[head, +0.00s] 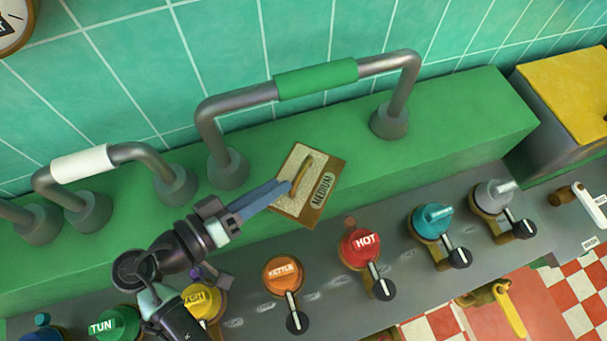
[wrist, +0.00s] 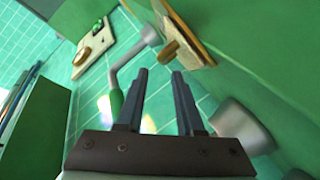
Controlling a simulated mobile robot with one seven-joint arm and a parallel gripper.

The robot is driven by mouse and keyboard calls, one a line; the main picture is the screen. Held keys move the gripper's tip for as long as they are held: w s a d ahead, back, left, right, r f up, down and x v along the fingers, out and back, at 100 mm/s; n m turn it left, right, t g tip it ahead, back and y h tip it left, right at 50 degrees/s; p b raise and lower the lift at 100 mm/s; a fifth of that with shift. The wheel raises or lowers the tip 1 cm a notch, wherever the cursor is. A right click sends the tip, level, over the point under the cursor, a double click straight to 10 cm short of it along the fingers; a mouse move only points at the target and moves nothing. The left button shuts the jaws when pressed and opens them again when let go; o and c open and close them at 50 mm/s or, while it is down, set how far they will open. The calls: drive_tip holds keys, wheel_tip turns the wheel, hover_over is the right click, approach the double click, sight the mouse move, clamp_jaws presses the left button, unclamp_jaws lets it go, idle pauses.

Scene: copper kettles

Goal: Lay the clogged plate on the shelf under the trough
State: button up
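A plate (head: 292,207) with a tan frame, pale speckled face and "MEDIUM" label is at the front of the green housing (head: 440,125). Its brown handle (head: 303,174) sticks out. I cannot tell whether this plate is clogged. My gripper (head: 285,188) reaches the handle from the left in the head view. In the wrist view my gripper (wrist: 159,70) is open, with a clear gap between its fingers. The handle (wrist: 169,49) shows just beyond the fingertips, and the plate (wrist: 196,38) is behind it. I cannot make out a shelf under a trough.
Several coloured knobs, including an orange KETTLE knob (head: 281,272) and a red HOT knob (head: 361,246), line the grey panel below. A pipe with a green sleeve (head: 316,78) arches above. The wrist view shows another handled board (wrist: 100,52) at upper left.

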sight(295, 179)
drive_tip(key=x, duration=0.2)
drive_tip(key=p+x, duration=0.2)
drive_tip(key=x, duration=0.1)
drive_tip(key=shift+w+d+f, duration=0.1)
drive_tip(key=shift+d+f, duration=0.1)
drive_tip(key=shift+f, duration=0.2)
clamp_jaws()
drive_tip(key=shift+f, duration=0.15)
idle(0.9)
drive_tip(key=shift+a, duration=0.1)
